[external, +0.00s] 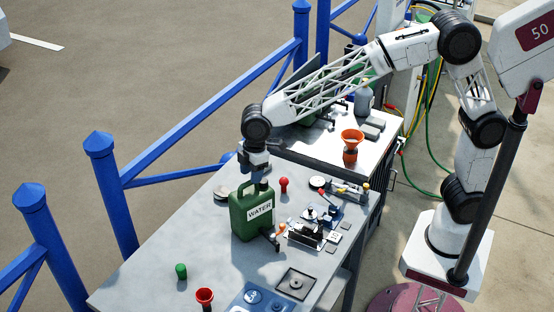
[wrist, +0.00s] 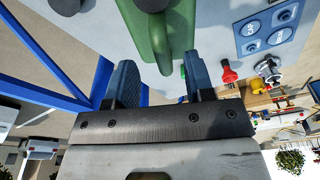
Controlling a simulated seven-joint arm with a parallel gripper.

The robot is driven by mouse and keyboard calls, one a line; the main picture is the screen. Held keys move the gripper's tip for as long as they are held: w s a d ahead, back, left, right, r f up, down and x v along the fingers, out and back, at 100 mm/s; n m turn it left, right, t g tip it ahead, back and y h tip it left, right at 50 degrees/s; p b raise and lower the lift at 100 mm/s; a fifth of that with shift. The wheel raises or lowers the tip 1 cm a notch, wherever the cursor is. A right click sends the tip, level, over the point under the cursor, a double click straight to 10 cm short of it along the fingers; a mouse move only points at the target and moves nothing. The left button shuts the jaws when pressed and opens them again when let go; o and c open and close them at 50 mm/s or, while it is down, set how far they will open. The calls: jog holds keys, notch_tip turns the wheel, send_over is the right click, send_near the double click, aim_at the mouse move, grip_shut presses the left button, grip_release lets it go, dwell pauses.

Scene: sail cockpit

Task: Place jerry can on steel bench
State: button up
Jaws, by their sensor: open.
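The green jerry can (external: 252,222), labelled WATER, stands upright on the near grey-topped bench (external: 215,255). My gripper (external: 253,174) is directly above the can, pointing down at its top handle. In the wrist view my gripper (wrist: 160,68) is open, with the can's green handle (wrist: 158,35) showing between the two fingers or just past their tips. I cannot tell whether either finger touches it. A second bench (external: 300,150) with a light metallic top stands behind the near one. I cannot tell from looks alone which is the steel bench.
An orange funnel (external: 352,137) stands on the far bench near grey blocks. Right of the can are a red piece (external: 284,185) and small fixtures (external: 308,233). Blue railings (external: 110,190) run along the left.

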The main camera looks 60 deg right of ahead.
jog(key=shift+a+f, duration=0.15)
jog(key=shift+f, duration=0.85)
jog(key=shift+a+f, duration=0.1)
jog(key=shift+f, duration=0.85)
grip_shut()
jog(key=shift+r, duration=0.15)
